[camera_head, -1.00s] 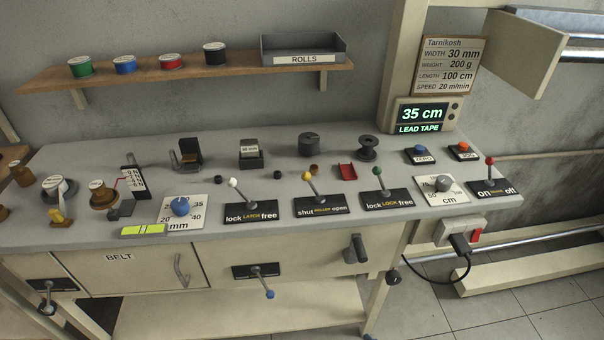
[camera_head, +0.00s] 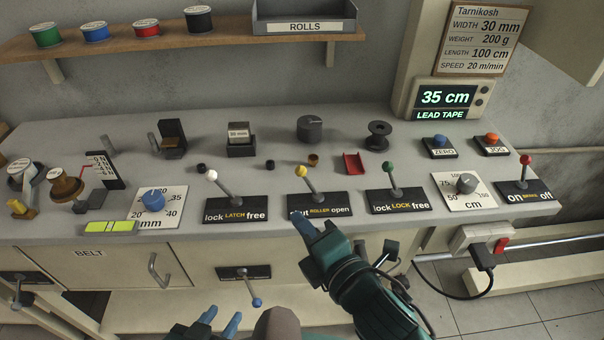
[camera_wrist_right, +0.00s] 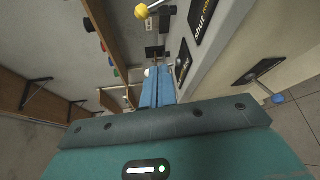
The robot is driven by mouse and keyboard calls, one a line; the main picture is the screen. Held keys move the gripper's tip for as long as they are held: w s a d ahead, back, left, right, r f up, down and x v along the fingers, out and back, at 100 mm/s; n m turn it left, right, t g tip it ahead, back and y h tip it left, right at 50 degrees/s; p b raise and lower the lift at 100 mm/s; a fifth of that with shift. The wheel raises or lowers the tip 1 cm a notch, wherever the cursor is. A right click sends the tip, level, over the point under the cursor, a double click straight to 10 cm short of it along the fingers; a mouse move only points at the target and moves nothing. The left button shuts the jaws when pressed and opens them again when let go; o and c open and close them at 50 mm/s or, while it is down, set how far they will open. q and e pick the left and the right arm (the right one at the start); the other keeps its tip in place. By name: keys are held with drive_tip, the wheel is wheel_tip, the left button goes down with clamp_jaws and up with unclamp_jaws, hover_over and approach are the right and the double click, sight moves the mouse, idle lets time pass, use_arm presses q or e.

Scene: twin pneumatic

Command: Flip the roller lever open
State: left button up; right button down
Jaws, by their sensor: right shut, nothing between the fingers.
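The roller lever is a grey stick with a yellow knob (camera_head: 301,171) on a black plate marked shut, ROLLER, open. It leans left, toward the shut side. In the right wrist view the yellow knob (camera_wrist_right: 141,11) shows at the top edge. My right gripper (camera_head: 304,222) is shut and empty, at the front edge of the plate below the lever, apart from the knob. It hides part of the word shut. In the wrist view its blue fingers (camera_wrist_right: 156,82) lie together. My left gripper (camera_head: 221,316) is low at the bottom edge, its blue fingers apart.
A white-knobbed latch lever (camera_head: 212,176) stands to the left and a green-knobbed lock lever (camera_head: 390,167) to the right. A blue-knobbed lever (camera_head: 256,302) hangs on the bench front. A red tray (camera_head: 354,164) and small rings lie behind.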

sight(308, 180)
drive_tip(key=shift+n, duration=0.4)
drive_tip(key=x, duration=0.6)
drive_tip(key=r+x, duration=0.1)
drive_tip(key=x, duration=0.2)
drive_tip(key=shift+w+a, duration=0.3)
drive_tip(key=shift+w, duration=0.05)
drive_tip(key=d, duration=0.1)
drive_tip(key=d+p, duration=0.1)
drive_tip(key=d, duration=0.1)
drive_tip(key=shift+w+r+p, duration=0.3)
drive_tip(key=shift+w+r, duration=0.05)
use_arm(q)
drive_tip(key=shift+s+a+f, duration=0.1)
drive_tip(key=shift+s+a, duration=0.15)
drive_tip(key=shift+a, duration=0.05)
use_arm(e)
drive_tip(key=shift+w+d, duration=0.1)
drive_tip(key=shift+d, duration=0.25)
drive_tip(key=shift+r, duration=0.1)
drive_tip(key=shift+d+r+m, duration=0.1)
drive_tip(key=shift+d+m, duration=0.15)
drive_tip(key=shift+m, duration=0.05)
